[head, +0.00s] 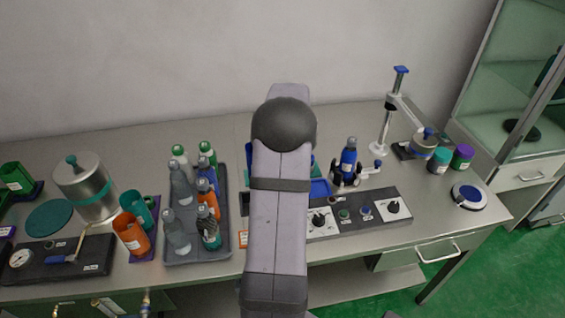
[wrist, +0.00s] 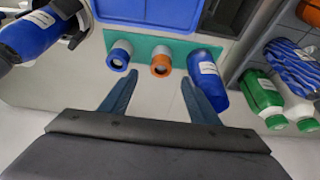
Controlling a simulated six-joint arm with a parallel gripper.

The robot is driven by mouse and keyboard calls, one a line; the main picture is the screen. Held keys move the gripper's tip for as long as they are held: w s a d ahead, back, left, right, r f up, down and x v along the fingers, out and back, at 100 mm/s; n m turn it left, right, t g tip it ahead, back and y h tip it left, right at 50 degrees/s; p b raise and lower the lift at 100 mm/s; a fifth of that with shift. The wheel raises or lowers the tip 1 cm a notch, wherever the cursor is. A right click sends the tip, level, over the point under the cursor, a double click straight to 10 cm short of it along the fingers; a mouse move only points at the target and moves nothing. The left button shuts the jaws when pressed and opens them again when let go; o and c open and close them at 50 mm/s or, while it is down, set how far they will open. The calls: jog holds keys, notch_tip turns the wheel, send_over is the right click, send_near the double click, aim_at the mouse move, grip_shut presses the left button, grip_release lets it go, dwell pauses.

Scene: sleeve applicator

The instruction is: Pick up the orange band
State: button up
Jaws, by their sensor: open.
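The orange band (wrist: 161,62) shows in the wrist view as a ring on the near end of a short grey cylinder, on a teal mat (wrist: 178,45). A similar cylinder with a blue band (wrist: 119,60) stands to its left. My gripper (wrist: 159,78) is open and empty. In the head view my arm hides the bands and the gripper.
A blue tray (wrist: 150,12) is beyond the bands. A grey tray (head: 197,258) holds several bottles left of my arm. A control panel (head: 370,215) and a held blue bottle (head: 348,160) are right.

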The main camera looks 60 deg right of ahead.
jog(key=shift+p+x, duration=1.45)
jog(key=shift+x, duration=2.05)
jog(key=shift+w, duration=0.1)
jog(key=c, duration=1.1)
